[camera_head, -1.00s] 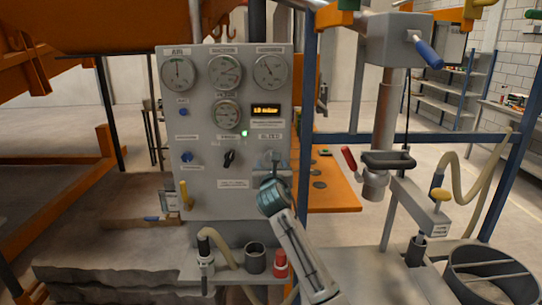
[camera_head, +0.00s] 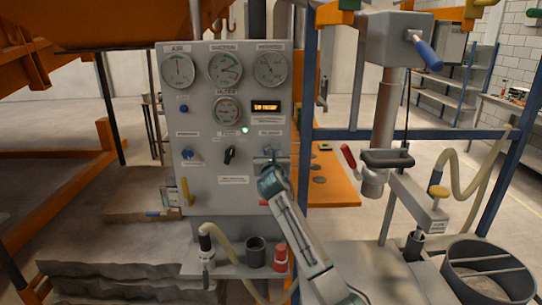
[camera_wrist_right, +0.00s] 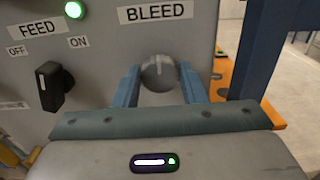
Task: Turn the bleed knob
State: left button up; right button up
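The bleed knob (camera_wrist_right: 158,73) is a round grey knob with a pale line. It sits under the BLEED label on the grey control panel (camera_head: 206,203). In the right wrist view my right gripper (camera_wrist_right: 158,80) has its two blue fingers apart, one on each side of the knob, with narrow gaps visible. How deep the fingers reach is hard to tell. In the head view my right gripper (camera_head: 269,156) is at the panel's lower right and hides the knob. My left gripper is not in view.
The black feed switch (camera_wrist_right: 51,87) and a lit green lamp (camera_wrist_right: 75,10) are left of the knob. A yellow lever (camera_head: 186,191) is lower left on the panel. A ledge below holds a red-capped part (camera_head: 280,257) and a dark cup (camera_head: 256,252).

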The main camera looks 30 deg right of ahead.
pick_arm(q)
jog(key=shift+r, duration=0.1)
pick_arm(e)
jog(key=shift+m, duration=0.4)
jog(key=m, duration=0.3)
jog(key=shift+m+p, duration=0.3)
jog(key=shift+p, duration=0.05)
pick_arm(q)
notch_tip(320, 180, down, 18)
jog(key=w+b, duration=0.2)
jog(key=b, duration=1.8)
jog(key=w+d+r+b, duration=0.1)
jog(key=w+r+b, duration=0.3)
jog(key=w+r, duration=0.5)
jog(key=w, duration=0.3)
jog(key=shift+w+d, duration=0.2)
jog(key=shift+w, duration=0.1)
pick_arm(e)
jog(key=n, duration=2.2)
jog(key=f+n, duration=0.1)
jog(key=n, duration=0.9)
jog(key=shift+a+n, duration=0.15)
jog(key=shift+n, duration=0.25)
